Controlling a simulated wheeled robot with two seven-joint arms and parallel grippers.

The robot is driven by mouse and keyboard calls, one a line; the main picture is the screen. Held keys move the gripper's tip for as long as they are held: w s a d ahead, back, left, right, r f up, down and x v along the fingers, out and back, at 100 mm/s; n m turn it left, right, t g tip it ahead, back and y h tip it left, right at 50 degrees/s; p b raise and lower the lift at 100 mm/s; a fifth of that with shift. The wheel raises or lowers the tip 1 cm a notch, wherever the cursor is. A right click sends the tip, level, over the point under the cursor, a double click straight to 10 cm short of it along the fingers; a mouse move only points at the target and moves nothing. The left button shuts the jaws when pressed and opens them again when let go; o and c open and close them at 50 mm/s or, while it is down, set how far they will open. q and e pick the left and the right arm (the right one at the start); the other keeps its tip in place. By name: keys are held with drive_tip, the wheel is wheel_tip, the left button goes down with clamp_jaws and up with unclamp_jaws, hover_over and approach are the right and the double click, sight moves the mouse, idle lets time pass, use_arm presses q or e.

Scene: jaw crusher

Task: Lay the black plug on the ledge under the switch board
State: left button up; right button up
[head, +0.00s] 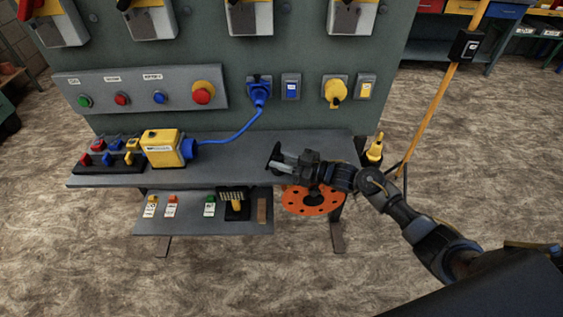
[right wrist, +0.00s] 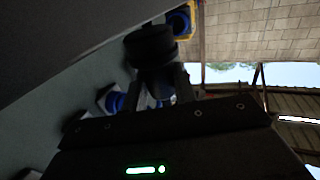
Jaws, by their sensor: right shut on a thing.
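The switch board (head: 240,55) is an upright grey-green panel with a grey ledge (head: 235,150) along its foot. My right gripper (head: 285,160) reaches in from the right over the right part of the ledge. It is shut on the black plug (head: 274,155), which shows as a dark round-ended piece at the jaws. In the right wrist view the black plug (right wrist: 150,47) sits between the fingers. I cannot tell whether the plug touches the ledge. My left gripper is not in view.
A yellow box (head: 163,148) with a blue cable stands left on the ledge, beside small coloured plugs (head: 108,152). A lower shelf (head: 190,222) holds tagged items. An orange disc (head: 311,200) is below my gripper. The ledge's middle is clear.

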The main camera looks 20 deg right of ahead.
drive_tip(key=shift+f, duration=0.45)
drive_tip(key=shift+f, duration=0.25)
drive_tip(key=o, duration=1)
drive_tip(key=shift+r, duration=0.1)
drive_tip(key=shift+o, duration=0.2)
